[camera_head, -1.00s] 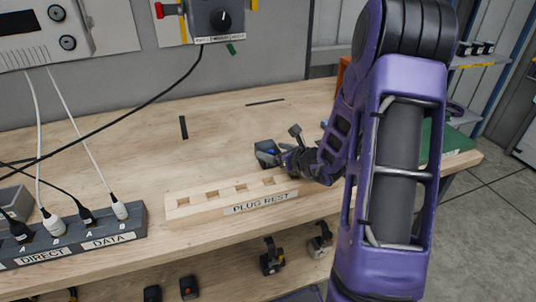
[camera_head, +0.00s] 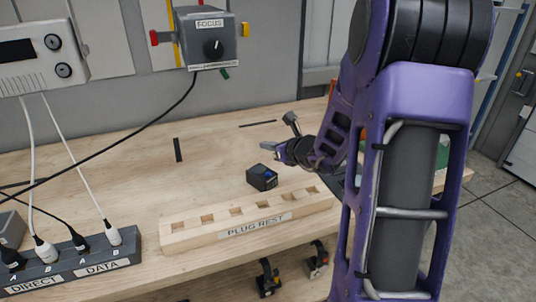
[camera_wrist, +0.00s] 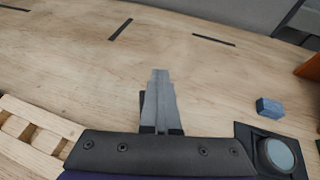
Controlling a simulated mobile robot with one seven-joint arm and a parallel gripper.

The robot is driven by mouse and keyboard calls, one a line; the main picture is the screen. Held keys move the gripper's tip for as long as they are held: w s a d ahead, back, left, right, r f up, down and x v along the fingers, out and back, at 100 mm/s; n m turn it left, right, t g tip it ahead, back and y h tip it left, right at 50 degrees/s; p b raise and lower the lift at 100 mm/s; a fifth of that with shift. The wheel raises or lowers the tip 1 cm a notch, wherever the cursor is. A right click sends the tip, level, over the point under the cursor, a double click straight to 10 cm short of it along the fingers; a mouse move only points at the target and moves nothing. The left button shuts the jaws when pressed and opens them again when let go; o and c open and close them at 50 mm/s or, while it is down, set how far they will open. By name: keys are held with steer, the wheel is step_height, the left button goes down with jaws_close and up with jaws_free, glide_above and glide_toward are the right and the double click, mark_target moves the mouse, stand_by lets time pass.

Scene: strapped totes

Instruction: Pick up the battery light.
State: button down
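A small dark box with a blue mark (camera_head: 262,178) stands on the wooden bench behind the plug rest. It may be the battery light; no label on it can be read. My gripper (camera_head: 265,149) is just above and behind it in the head view, apart from it. In the wrist view, my gripper's fingers (camera_wrist: 160,75) lie together over bare wood and hold nothing visible. A dark edge beside the fingers may be the same box, mostly hidden by them.
The wooden plug rest (camera_head: 180,236) lies along the bench front; it also shows in the wrist view (camera_wrist: 35,125). A socket strip (camera_head: 85,260) with plugs is at left. A blue-grey block (camera_wrist: 269,107) lies right of my fingers.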

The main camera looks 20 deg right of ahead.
steer(key=c, duration=1.6)
jaws_free()
steer(key=shift+c, duration=1.6)
jaws_free()
steer(key=shift+r, duration=0.1)
